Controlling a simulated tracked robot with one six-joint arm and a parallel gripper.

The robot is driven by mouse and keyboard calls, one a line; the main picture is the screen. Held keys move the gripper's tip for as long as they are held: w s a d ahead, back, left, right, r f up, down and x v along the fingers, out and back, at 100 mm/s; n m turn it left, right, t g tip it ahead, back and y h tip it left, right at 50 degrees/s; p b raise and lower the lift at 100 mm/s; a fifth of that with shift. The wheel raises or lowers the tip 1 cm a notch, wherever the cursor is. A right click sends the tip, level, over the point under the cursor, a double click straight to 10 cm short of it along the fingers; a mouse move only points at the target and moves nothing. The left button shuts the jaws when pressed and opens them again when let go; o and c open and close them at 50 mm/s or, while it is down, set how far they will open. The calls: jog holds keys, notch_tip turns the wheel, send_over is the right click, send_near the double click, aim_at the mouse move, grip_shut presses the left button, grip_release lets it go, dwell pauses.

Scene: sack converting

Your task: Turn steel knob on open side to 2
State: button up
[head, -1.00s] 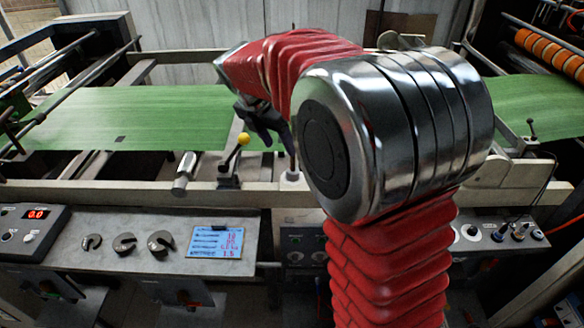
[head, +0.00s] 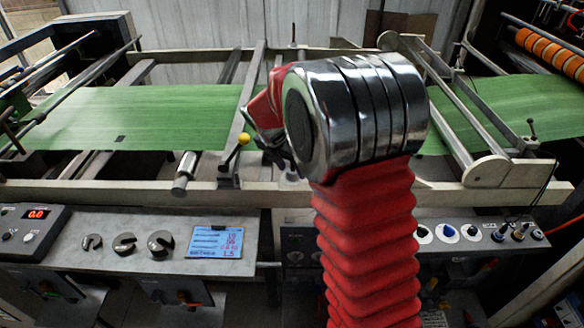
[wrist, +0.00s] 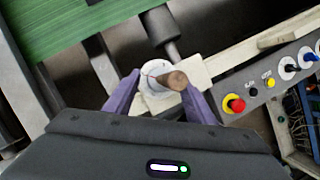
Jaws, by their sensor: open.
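In the wrist view, a round knob with a brownish steel-like end (wrist: 175,80) stands on a white dial (wrist: 156,103) with faint markings; I cannot read the number. The two purple fingers of my gripper (wrist: 160,92) are open, one on each side of the dial and knob. I cannot tell whether they touch it. In the head view, my gripper (head: 284,160) is at the machine's front rail, mostly hidden behind my arm.
A yellow-tipped lever (head: 243,139) and a grey cylinder (head: 184,172) stand left of my gripper. Green sheet (head: 150,112) runs behind the front rail. A panel with a red button (wrist: 235,104) and several knobs lies right in the wrist view.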

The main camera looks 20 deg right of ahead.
jog(key=shift+f, duration=0.15)
jog(key=shift+d, duration=0.1)
jog(key=c, duration=1)
